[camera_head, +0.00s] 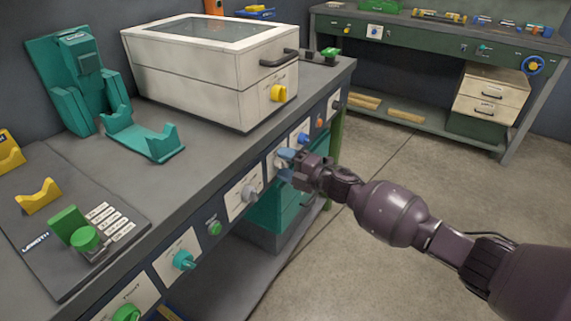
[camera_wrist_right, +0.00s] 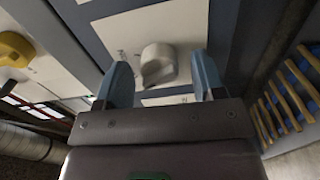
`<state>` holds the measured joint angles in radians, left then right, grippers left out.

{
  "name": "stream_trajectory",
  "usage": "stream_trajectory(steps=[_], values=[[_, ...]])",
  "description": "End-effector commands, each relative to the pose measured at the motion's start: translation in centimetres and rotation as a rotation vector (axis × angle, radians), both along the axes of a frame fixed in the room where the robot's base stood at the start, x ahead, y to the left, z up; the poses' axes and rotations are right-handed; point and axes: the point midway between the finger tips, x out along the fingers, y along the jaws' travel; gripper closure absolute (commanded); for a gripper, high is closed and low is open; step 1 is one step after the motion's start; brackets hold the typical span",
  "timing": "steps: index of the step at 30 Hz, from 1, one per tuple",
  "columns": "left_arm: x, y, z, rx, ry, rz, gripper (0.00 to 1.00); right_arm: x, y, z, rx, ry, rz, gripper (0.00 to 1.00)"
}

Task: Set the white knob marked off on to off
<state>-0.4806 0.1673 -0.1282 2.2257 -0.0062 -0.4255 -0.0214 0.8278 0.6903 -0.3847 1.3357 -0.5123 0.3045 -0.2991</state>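The white knob (camera_wrist_right: 158,64) sits on a white plate (camera_wrist_right: 185,25) on the bench's front panel in the right wrist view. The plate's small lettering is too blurred to read. My right gripper (camera_head: 284,164) is at the panel in the head view, with its blue fingers apart. In the right wrist view its fingertips (camera_wrist_right: 160,75) stand on either side of the knob, with a gap to it on both sides. The fingers largely hide the knob in the head view. My left gripper is in neither view.
A grey knob (camera_head: 249,193) on its own plate is beside the gripper, to the left. A blue knob (camera_head: 303,138) is close on the right. A white box (camera_head: 190,80) with a yellow knob (camera_head: 278,93) stands on the bench above. The floor (camera_head: 400,180) beside the bench is clear.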

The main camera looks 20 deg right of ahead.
Motion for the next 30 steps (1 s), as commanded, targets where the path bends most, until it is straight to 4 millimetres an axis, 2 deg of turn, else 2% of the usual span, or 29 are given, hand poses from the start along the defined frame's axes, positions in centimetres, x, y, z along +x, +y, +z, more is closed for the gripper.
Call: stream_trajectory(steps=[7, 11, 24, 30], values=[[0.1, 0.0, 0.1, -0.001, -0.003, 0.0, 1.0, -0.1, -0.1, 0.1, 0.001, 0.001, 0.0, 0.37], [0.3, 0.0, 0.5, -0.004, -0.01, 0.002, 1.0, -0.9, -0.7, 0.1, 0.001, 0.001, -0.001, 0.37], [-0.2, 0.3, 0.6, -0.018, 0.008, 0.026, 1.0, -6.4, -5.0, 0.3, 0.0, -0.002, -0.001, 0.37], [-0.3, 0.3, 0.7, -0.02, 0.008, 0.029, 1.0, -8.0, -6.3, 0.2, 0.001, -0.002, 0.0, 0.37]])
